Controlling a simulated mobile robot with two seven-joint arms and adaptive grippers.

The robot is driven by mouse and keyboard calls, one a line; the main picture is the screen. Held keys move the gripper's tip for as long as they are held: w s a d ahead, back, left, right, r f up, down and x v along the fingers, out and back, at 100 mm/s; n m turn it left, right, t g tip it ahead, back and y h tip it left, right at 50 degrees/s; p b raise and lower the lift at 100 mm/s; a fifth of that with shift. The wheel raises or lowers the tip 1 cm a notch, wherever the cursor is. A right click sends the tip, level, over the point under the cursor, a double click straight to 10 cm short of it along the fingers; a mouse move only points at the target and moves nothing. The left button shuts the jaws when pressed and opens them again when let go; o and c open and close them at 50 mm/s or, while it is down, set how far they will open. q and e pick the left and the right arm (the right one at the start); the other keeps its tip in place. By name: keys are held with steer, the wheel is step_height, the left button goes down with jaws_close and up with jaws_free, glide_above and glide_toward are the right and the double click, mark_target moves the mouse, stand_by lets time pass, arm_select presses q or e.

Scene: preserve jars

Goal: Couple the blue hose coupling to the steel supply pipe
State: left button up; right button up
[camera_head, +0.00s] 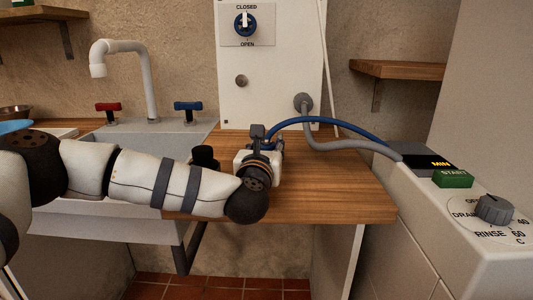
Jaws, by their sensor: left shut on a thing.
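My left arm reaches in from the left, and my left gripper (265,138) is over the wooden counter, below the white panel. It is shut at the end of the blue hose (325,120), on the blue coupling (279,146), which is mostly hidden by the gripper and wrist. A small round metal stub (241,81), which looks like the steel supply pipe, sticks out of the white panel above and slightly left of the gripper. The gripper and the stub are apart. My right gripper is not in view.
A grey hose (345,145) runs from a round grey fitting (303,102) on the panel to the washing machine (470,190) at right. A valve knob (245,24) marked CLOSED and OPEN is above. A sink (175,135) with a tap (150,75) is at left. The counter (340,195) is clear at front right.

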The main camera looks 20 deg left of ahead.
mark_target(266, 144)
arm_select(q)
step_height(266, 144, up, 4)
steer(key=shift+f, duration=0.25)
steer(key=s+d+r, duration=0.7)
steer(key=s+r, duration=0.2)
steer(key=s, duration=0.3)
steer(key=shift+d+r+p, duration=0.2)
steer(key=shift+r+p, duration=0.1)
steer(key=shift+p, duration=0.15)
steer(key=shift+o, duration=1.2)
steer(key=shift+w, duration=0.1)
steer(key=shift+c, duration=0.3)
